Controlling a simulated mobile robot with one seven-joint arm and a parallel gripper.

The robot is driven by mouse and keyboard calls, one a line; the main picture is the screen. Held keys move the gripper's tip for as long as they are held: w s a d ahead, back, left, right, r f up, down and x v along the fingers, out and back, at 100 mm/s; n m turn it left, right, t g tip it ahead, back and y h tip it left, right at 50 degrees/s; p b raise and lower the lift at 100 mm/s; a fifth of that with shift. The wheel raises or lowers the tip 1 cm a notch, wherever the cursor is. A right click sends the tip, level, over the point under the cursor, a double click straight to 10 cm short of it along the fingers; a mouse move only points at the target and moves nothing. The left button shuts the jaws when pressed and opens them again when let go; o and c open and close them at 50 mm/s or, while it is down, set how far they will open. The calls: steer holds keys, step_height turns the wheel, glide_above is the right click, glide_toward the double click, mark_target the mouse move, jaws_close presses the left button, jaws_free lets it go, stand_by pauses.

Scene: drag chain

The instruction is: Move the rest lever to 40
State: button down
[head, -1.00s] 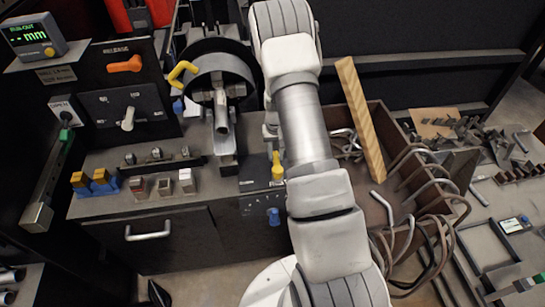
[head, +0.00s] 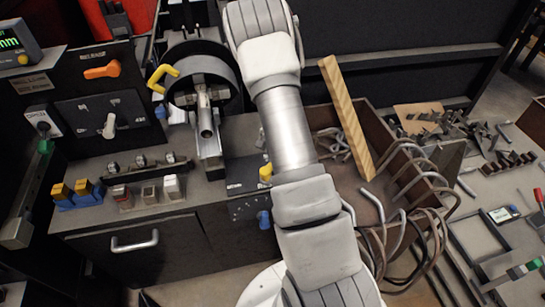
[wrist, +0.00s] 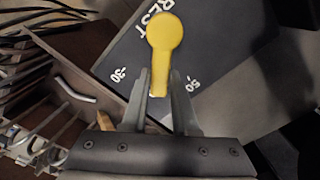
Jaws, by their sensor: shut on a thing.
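The rest lever is a yellow handle with a round head (wrist: 165,32) and a narrower shank, on a dark panel (wrist: 221,47) lettered REST in the wrist view. White marks 30 and 50 lie on either side of the shank. The shank's end lies between these marks; a 40 mark is not visible. My gripper (wrist: 161,82) is shut on the lever's shank, one finger on each side. In the head view the lever (head: 265,172) shows as a small yellow piece beside my arm, and my gripper is hidden.
A brown bin (head: 388,130) with a wooden plank (head: 346,115) and bent hoses stands right of my arm. A blue knob (head: 264,219) sits below the lever. A round drum (head: 228,75) and a bench with coloured blocks (head: 172,188) are to the left.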

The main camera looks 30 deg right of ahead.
steer(key=shift+s+d+m, duration=0.1)
steer(key=shift+m, duration=0.3)
steer(key=c, duration=0.7)
jaws_free()
steer(key=shift+r, duration=0.15)
step_height(320, 180, up, 17)
steer(key=shift+r+p, duration=0.1)
steer(key=shift+p, duration=0.85)
